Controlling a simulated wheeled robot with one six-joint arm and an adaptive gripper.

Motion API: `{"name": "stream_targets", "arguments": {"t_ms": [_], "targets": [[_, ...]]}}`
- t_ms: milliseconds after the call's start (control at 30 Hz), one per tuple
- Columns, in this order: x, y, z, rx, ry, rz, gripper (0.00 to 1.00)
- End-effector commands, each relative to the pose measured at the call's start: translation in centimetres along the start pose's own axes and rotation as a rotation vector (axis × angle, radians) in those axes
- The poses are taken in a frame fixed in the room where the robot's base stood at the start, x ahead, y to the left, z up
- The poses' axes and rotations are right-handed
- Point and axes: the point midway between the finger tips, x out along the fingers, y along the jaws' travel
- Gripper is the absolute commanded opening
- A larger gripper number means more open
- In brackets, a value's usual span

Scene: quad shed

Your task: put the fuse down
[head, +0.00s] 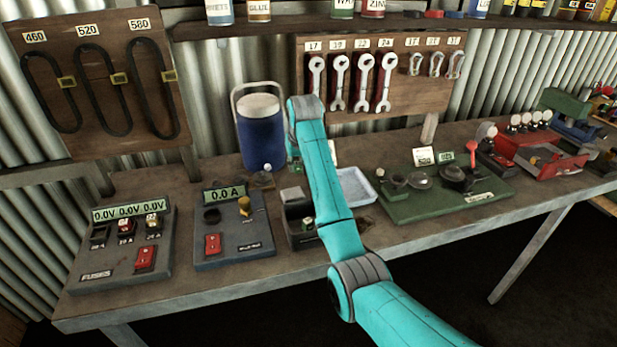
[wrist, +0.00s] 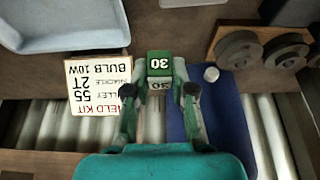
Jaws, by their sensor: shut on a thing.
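A green fuse (wrist: 160,68) marked 30 sits between the fingertips of my gripper (wrist: 160,92) in the wrist view. The gripper is shut on it. A printed field kit card (wrist: 97,88) is beside the fuse, and a pale tray (wrist: 70,28) is at the upper left there. I cannot tell how high the fuse is above the bench. In the head view my arm hides the fuse and most of the gripper. The fuse panel (head: 118,262) is at the bench's left end, with several fuses in a row, displays reading 0.0V and a red switch.
A grey panel (head: 235,245) reading 0.0 A and a dark box (head: 305,240) stand along the bench front (head: 420,232). A blue cooler (head: 262,140) stands behind. The pale tray (head: 357,187) and a green board (head: 405,208) are to the right. Wrenches hang on a wooden board (head: 350,47).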

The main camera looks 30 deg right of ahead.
Motion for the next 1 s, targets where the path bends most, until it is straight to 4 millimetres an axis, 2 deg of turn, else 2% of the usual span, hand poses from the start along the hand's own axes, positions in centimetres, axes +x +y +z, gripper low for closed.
{"name": "stream_targets", "arguments": {"t_ms": [33,467,833,867,900,933,1000], "targets": [[0.8,0.0,0.4,0.0,-0.001,0.0,0.06],[5.0,0.0,2.1,0.0,-0.001,0.0,0.06],[5.3,0.0,2.2,0.0,0.001,0.0,0.06],[5.3,0.0,2.2,0.0,0.001,0.0,0.29],[5.3,0.0,2.1,0.0,0.001,0.0,0.39],[5.3,0.0,2.1,0.0,0.001,0.0,0.46],[5.3,0.0,2.1,0.0,0.001,0.0,0.49]]}}
